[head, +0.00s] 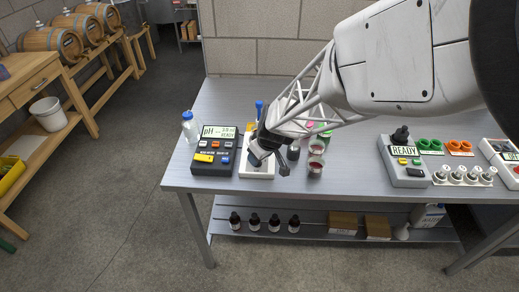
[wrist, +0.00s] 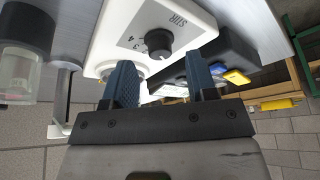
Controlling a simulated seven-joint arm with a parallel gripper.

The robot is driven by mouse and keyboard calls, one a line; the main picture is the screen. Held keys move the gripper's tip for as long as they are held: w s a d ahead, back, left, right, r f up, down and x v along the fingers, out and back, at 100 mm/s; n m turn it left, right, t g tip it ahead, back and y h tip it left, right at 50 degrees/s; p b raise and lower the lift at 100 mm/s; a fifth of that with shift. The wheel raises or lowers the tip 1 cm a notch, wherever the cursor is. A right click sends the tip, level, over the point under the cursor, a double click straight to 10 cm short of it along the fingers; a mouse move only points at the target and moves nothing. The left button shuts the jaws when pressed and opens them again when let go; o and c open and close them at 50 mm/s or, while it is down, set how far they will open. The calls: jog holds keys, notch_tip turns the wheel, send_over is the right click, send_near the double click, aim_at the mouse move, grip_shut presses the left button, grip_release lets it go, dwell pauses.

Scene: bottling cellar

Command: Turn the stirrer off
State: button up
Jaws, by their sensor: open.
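The stirrer (head: 256,170) is a white unit on the metal bench in the head view, partly hidden by my gripper (head: 268,160). In the wrist view the stirrer's white face (wrist: 112,38) carries the word STIR, a black round knob (wrist: 158,42) and printed numbers, of which 3 and 4 can be read. My gripper (wrist: 161,80) is open and empty. Its two blue fingers point toward the knob, one to each side of it in the picture. The knob shows beyond the fingertips, and I see no contact with it.
A dark pH meter (head: 214,158) with colored buttons stands just left of the stirrer, and a clear bottle (head: 189,126) behind it. Farther right is a grey device (head: 403,165) reading READY. Bare bench lies between.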

jog(key=v, duration=0.5)
jog(key=shift+s+r, duration=0.1)
jog(key=shift+r, duration=0.15)
jog(key=s+d+r+m+h, duration=0.1)
jog(key=s+d+r+m, duration=0.4)
jog(key=s+d+r, duration=0.8)
jog(key=s+d+r+m+h, duration=0.1)
jog(key=s+d+r+m, duration=0.1)
jog(key=s+d, duration=0.2)
jog(key=s+d+r+m+h, duration=0.1)
jog(key=s+d+r+m, duration=0.1)
jog(key=s, duration=0.7)
jog(key=shift+d+r, duration=0.7)
jog(key=shift+d, duration=0.25)
jog(key=shift+s, duration=0.1)
